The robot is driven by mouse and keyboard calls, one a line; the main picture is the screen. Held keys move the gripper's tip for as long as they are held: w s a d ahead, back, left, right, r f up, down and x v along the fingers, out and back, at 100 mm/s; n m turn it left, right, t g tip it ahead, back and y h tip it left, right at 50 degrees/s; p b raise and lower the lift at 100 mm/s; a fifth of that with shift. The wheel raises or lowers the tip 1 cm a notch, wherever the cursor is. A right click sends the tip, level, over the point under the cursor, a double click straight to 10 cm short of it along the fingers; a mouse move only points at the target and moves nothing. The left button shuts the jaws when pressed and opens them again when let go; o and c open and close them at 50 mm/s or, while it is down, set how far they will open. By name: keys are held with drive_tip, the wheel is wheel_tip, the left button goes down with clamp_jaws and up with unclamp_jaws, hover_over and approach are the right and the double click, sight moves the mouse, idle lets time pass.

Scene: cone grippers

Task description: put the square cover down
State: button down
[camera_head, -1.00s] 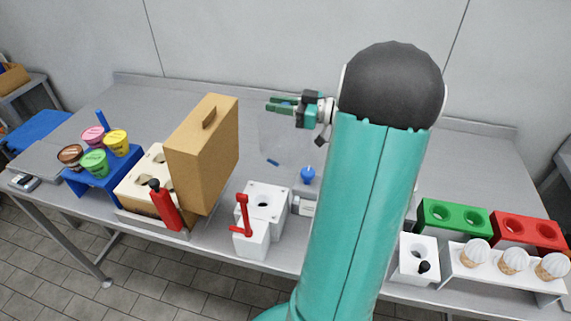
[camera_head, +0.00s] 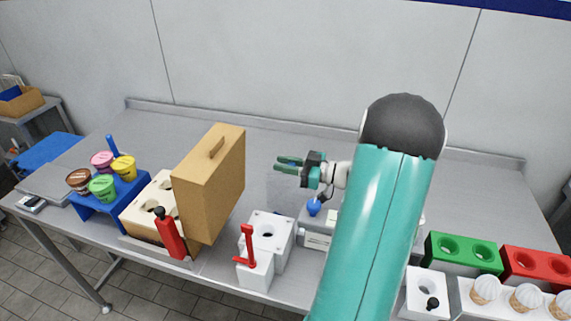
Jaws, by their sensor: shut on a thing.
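My gripper (camera_head: 288,163) has green fingers pointing left and is held over the middle of the table, right of the tan square box. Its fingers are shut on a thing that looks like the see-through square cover. The cover's outline is too faint to trace in the body camera view, and I cannot tell whether it touches the table. My teal arm hides the table behind it. A blue knob (camera_head: 313,206) on a low grey-white device (camera_head: 317,239) shows just below and right of the fingers.
A white lever machine (camera_head: 258,265) is in front. Green (camera_head: 463,252) and red (camera_head: 540,268) holders stand right. The back middle table is clear.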

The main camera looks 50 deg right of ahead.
drive_tip(key=c, duration=1.2)
unclamp_jaws()
drive_tip(key=shift+c, duration=0.2)
drive_tip(key=shift+r, duration=0.15)
drive_tip(key=v, duration=1.2)
